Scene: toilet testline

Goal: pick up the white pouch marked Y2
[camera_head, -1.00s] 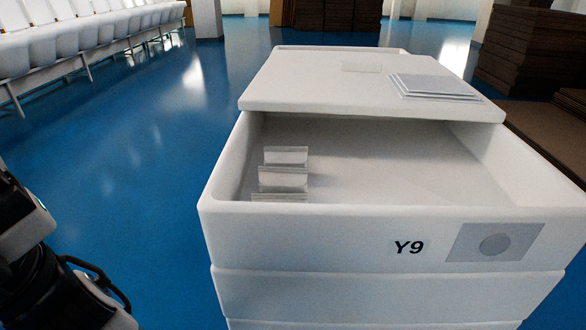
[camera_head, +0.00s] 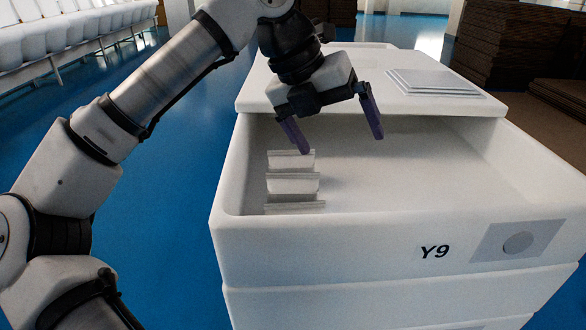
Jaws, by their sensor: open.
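Several small white pouches stand in a row at the left inside the open white bin (camera_head: 345,226). The far pouch (camera_head: 291,162), the middle pouch (camera_head: 292,184) and the near pouch (camera_head: 294,208) show mostly as upright faces and top edges. I cannot read a Y2 mark on any of them; the bin's front reads Y9. My gripper (camera_head: 342,146) is open and empty, with two purple fingers pointing down over the bin, above and to the right of the far pouch. Its left finger appears close to that pouch's top edge, but I cannot tell the exact gap.
A white lid (camera_head: 430,100) covers the back of the bin, with a stack of flat white sheets (camera_head: 435,82) on it. The bin's middle and right floor is bare. Dark stacks (camera_head: 515,55) stand at the back right. Blue floor lies at the left.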

